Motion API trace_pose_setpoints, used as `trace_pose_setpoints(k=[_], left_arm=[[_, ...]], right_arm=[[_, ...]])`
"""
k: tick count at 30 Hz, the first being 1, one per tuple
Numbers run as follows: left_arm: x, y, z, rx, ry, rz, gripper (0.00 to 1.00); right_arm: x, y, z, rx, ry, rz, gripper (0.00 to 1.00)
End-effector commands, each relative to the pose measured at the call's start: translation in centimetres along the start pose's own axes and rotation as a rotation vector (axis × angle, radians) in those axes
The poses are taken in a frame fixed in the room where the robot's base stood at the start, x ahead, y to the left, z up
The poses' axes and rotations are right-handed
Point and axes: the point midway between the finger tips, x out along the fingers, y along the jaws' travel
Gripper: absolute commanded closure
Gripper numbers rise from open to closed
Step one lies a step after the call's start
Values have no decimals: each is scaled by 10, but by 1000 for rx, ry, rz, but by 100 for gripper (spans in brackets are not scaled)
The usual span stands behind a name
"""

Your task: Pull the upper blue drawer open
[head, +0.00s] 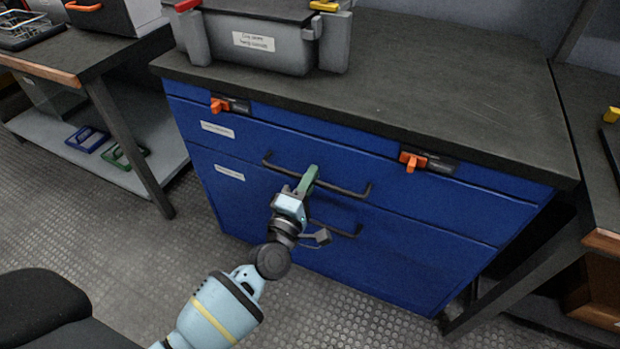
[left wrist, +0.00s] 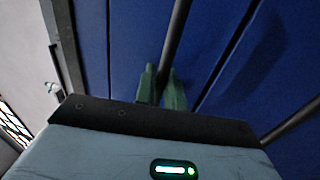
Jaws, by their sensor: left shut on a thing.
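The upper blue drawer (head: 245,135) is in the blue cabinet under a dark worktop. Its front looks flush with the cabinet. Its long dark bar handle (head: 348,190) runs across the front and also shows in the left wrist view (left wrist: 178,35). My left gripper (head: 309,178) has green fingers, one on each side of this bar, and is shut on it. In the left wrist view the fingers (left wrist: 160,88) close around the bar. The lower blue drawer (head: 395,255) is below, with its own handle (head: 345,233) partly hidden by my gripper. My right gripper is not in view.
Orange latches (head: 219,105) and (head: 411,162) sit on the cabinet's top edge strip. A grey labelled case (head: 260,45) stands on the worktop (head: 430,80). Side benches stand left (head: 85,52) and right (head: 590,150). The floor in front (head: 350,310) is clear.

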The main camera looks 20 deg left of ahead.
Motion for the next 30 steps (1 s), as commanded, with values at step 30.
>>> trace_pose_setpoints(k=[30], left_arm=[[-164,34,0,0,-3,-5,100]], right_arm=[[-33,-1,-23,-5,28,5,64]])
